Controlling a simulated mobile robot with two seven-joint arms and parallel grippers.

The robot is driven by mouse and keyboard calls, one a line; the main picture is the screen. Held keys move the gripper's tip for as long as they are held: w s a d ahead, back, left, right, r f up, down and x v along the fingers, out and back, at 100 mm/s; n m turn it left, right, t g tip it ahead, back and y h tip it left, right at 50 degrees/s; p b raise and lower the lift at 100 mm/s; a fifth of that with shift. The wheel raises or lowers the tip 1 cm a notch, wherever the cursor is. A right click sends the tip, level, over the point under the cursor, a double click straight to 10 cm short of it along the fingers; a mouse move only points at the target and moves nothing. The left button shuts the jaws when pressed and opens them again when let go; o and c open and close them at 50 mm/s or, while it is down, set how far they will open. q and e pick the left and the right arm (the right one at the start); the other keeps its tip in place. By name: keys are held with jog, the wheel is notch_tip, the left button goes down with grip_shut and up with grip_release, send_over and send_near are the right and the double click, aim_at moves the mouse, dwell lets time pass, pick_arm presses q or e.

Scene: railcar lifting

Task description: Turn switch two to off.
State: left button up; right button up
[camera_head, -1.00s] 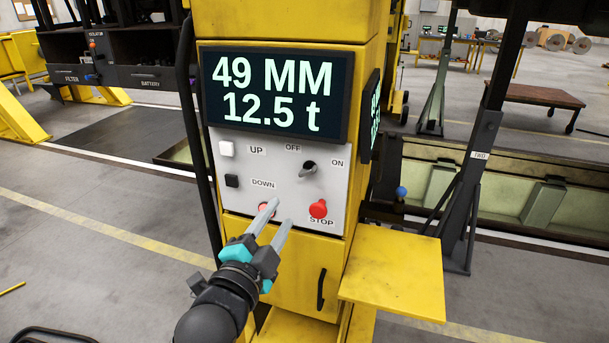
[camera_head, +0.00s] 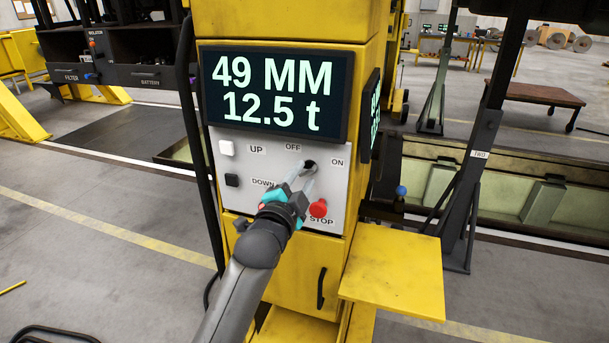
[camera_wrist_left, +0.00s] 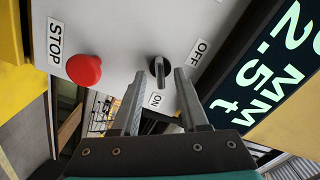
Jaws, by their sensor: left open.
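The rotary switch (camera_head: 309,166) is a black knob on the grey control panel (camera_head: 228,190), between an OFF label at its upper left and an ON label at its right. In the left wrist view the knob (camera_wrist_left: 158,72) has its handle lined up toward the ON label (camera_wrist_left: 157,99). My left gripper (camera_head: 300,172) is open in front of the panel. In the left wrist view its fingertips (camera_wrist_left: 160,76) lie on either side of the knob; I cannot tell whether they touch it. The fingers partly cover the knob in the head view. My right gripper is not in view.
A red STOP button (camera_head: 318,208) sits just below right of the gripper. White UP (camera_head: 227,148) and black DOWN (camera_head: 232,180) buttons are at left. The display (camera_head: 275,92) above reads 49 MM, 12.5 t. A yellow shelf (camera_head: 395,275) juts out at lower right.

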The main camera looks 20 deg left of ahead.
pick_arm(q)
jog(key=shift+w, duration=0.7)
grip_shut()
